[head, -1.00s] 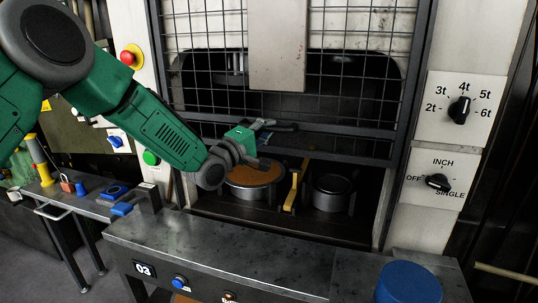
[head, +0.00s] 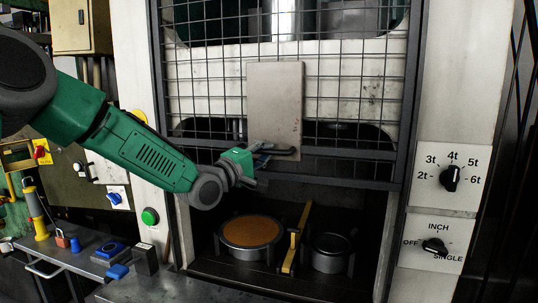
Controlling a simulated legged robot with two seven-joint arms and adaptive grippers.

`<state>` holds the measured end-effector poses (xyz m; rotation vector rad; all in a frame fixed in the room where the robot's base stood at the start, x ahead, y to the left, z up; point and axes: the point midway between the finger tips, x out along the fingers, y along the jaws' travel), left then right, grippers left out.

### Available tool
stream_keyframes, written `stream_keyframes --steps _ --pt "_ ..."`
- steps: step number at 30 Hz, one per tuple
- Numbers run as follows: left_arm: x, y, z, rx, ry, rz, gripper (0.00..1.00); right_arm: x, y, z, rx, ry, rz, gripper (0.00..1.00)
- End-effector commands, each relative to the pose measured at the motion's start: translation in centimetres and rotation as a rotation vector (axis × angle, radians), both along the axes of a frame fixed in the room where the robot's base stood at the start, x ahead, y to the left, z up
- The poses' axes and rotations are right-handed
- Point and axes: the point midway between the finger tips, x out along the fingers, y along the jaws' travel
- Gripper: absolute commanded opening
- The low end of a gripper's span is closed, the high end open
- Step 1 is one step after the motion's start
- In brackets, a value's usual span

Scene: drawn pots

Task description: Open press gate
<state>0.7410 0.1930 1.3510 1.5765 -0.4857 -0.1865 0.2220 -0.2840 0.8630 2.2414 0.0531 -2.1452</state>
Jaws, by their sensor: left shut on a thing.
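The press gate (head: 335,110) is a dark-framed wire mesh with a plain metal plate (head: 275,100) on it. It is partly raised, and an opening shows under its bottom bar. My left gripper (head: 258,160) is shut on the gate's dark handle (head: 283,152), below the plate. The fingers hide part of the handle. Under the gate stand a round pot with an orange-brown top (head: 249,232) and a smaller metal pot (head: 331,252). A yellow bar (head: 293,248) stands between them. My right gripper is not in view.
A panel with two black knobs (head: 451,178) is on the right post. A green button (head: 150,217) is on the left post. A side bench (head: 80,252) with small blue items stands at left. The space between gate and pots is clear.

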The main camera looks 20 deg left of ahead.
Motion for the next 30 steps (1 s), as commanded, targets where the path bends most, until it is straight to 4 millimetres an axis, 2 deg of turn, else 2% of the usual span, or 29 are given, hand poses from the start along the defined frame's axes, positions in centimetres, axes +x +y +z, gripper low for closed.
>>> stream_keyframes --steps 1,3,4,13,17,30 --pt "0.0 0.1 0.1 -0.002 -0.003 0.002 0.0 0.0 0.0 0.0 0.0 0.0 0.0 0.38" --pt "0.0 0.1 0.1 -0.002 -0.002 0.002 0.27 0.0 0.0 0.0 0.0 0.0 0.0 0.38" --pt "0.0 0.1 0.1 -0.002 -0.002 0.002 0.34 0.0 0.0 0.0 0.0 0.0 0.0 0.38" --pt "0.4 -0.1 -0.2 0.0 0.003 0.001 0.34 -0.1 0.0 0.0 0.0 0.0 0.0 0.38" --pt "-0.4 0.4 -0.3 0.0 0.002 0.002 0.34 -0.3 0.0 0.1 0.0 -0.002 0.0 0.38" --pt "-8.2 4.2 -1.7 -0.005 0.002 0.003 0.34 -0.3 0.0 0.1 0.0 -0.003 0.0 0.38"
